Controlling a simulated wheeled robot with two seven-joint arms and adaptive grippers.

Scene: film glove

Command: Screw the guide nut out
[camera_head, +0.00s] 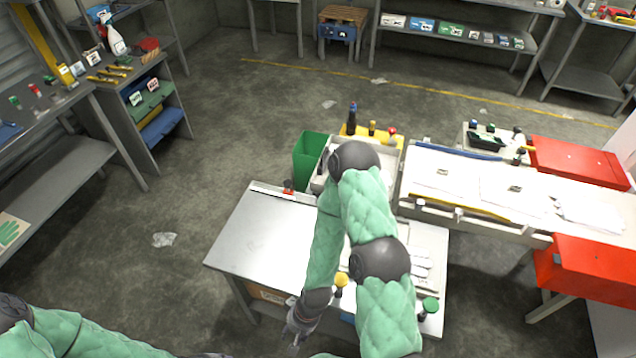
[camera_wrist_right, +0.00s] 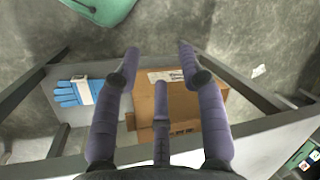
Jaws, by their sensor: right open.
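My right gripper (camera_head: 297,332) hangs at the front edge of the grey-topped table (camera_head: 262,235), fingers pointing down. In the right wrist view its purple fingers (camera_wrist_right: 158,70) are spread open with nothing between them, above a lower shelf. I cannot make out a guide nut for certain in either view. A yellow-topped knob or bottle (camera_head: 341,281) and a green-topped one (camera_head: 430,305) stand on the table beside my right arm. The arm hides part of the table and the machine behind it. My left arm's sleeve shows at the bottom left; its gripper is out of view.
A cardboard box (camera_wrist_right: 212,112) and blue gloves (camera_wrist_right: 76,92) lie on the shelf under the table. A white-topped conveyor (camera_head: 470,190) with red boxes (camera_head: 580,162) extends right. A green bin (camera_head: 308,155) stands behind the table. The floor at left is mostly clear.

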